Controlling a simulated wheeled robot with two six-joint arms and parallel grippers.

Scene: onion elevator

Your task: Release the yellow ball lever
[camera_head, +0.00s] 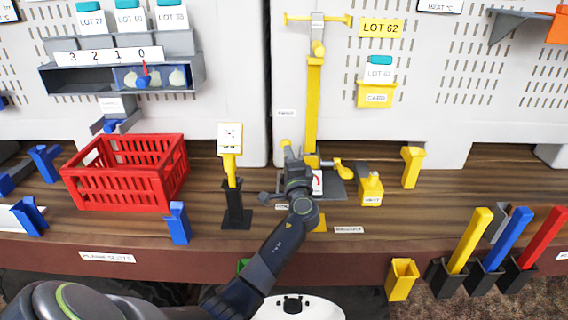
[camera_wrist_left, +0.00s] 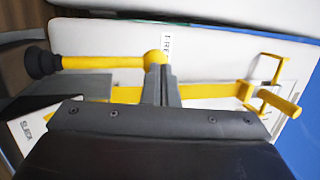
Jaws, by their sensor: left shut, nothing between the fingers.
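My left gripper (camera_head: 293,164) is over the bench, in front of the tall yellow column (camera_head: 313,105). In the left wrist view its narrow grey fingers (camera_wrist_left: 161,88) are shut with nothing between them. A yellow ball (camera_wrist_left: 154,58) on the end of a yellow rod (camera_wrist_left: 100,62) shows right at the fingertips; I cannot tell whether they touch. The rod ends in a black round piece at the left. In the head view my gripper partly hides the yellow parts at the column's foot. The right gripper is not in view.
A yellow knobbed arm (camera_head: 342,168) and a yellow block (camera_head: 371,189) stand right of my gripper. A yellow post on a black base (camera_head: 236,216) and a red crate (camera_head: 126,174) stand to the left. Coloured handles (camera_head: 508,240) rise at the front right.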

